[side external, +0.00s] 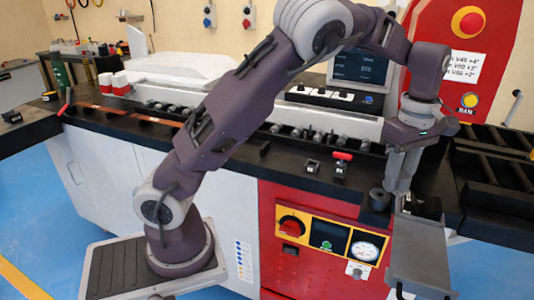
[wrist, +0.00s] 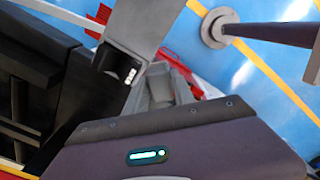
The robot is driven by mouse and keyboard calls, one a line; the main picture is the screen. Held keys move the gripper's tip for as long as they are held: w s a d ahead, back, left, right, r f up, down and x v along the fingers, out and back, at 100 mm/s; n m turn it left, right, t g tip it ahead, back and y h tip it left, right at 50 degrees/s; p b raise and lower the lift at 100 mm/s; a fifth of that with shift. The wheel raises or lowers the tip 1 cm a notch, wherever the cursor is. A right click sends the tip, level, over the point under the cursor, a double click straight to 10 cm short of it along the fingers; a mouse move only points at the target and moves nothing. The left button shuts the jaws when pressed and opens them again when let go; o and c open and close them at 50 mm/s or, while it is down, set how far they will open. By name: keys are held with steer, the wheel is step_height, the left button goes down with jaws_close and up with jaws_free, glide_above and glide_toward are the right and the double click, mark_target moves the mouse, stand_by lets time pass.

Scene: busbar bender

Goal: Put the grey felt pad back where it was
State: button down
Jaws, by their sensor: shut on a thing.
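My gripper (side external: 402,196) points down at the right front edge of the black bench top, just above the inner end of a grey tray (side external: 421,252). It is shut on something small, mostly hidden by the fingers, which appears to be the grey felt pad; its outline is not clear. In the wrist view, my gripper (wrist: 160,88) shows as grey fingers beyond the purple wrist housing. The tray also shows there (wrist: 150,22), beyond the fingers. I cannot make out a separate pad lying on the bench or the tray.
A dark cylinder (side external: 379,199) stands close left of my gripper. A dark block (side external: 428,207) sits right of it; the wrist view shows a dark block with white marks (wrist: 118,66). A red-handled part (side external: 341,163) and a small dark block (side external: 312,167) stand further left.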

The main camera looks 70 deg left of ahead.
steer(key=a+n, duration=0.3)
steer(key=a, duration=1.1)
steer(key=n, duration=0.6)
glide_above(249, 148)
step_height(249, 148, down, 8)
steer(key=shift+s+f, duration=0.1)
steer(key=shift+f, duration=0.2)
steer(key=shift+f, duration=0.1)
steer(key=c, duration=1.1)
jaws_free()
steer(key=shift+o, duration=0.2)
